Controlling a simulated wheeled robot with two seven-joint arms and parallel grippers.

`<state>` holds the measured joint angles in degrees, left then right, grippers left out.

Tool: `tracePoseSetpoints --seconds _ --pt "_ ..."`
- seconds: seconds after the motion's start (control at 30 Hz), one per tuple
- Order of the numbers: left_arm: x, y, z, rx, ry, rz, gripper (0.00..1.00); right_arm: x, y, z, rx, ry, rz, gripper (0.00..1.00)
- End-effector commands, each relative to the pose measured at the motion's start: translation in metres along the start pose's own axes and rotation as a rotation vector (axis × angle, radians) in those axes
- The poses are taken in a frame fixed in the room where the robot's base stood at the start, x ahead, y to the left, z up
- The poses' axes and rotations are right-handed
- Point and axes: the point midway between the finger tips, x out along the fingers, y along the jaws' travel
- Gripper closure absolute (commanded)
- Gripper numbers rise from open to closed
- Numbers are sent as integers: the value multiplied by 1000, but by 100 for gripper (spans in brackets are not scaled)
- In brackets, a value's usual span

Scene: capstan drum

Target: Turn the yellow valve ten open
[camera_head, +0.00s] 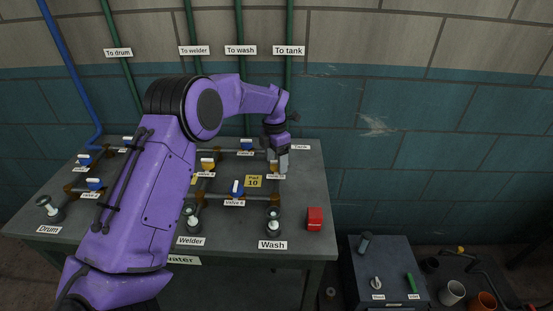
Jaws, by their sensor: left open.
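My left arm reaches in from the lower left, and its gripper (281,164) points down at the right end of the pipework on the bench. It is open, over a valve whose small label (277,176) is too small to read surely. The gripper hides most of that valve, so its handle, its angle and any contact cannot be told. A yellow valve (208,163) shows further left, beside my arm. My right gripper is not in view.
Blue valves stand nearby, one in front (237,188) and one behind (246,145). A red box (314,218) sits at the bench's right edge. The Wash outlet (273,221) is at the front. A lower grey cabinet (382,264) stands to the right. My arm hides the bench's left middle.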

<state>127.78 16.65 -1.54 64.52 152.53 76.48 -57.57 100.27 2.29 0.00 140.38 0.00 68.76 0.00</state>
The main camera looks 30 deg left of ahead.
Motion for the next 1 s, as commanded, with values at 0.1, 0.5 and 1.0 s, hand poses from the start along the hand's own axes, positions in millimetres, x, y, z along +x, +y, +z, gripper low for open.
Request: tracePoseSetpoints --seconds 0.1,0.5,1.0 --pt "0 0 0 0 0 0 61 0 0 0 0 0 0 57" --pt "2 -1 1 -14 -3 -2 88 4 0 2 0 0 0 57" --pt "5 0 0 -341 -32 -4 87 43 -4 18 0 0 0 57"
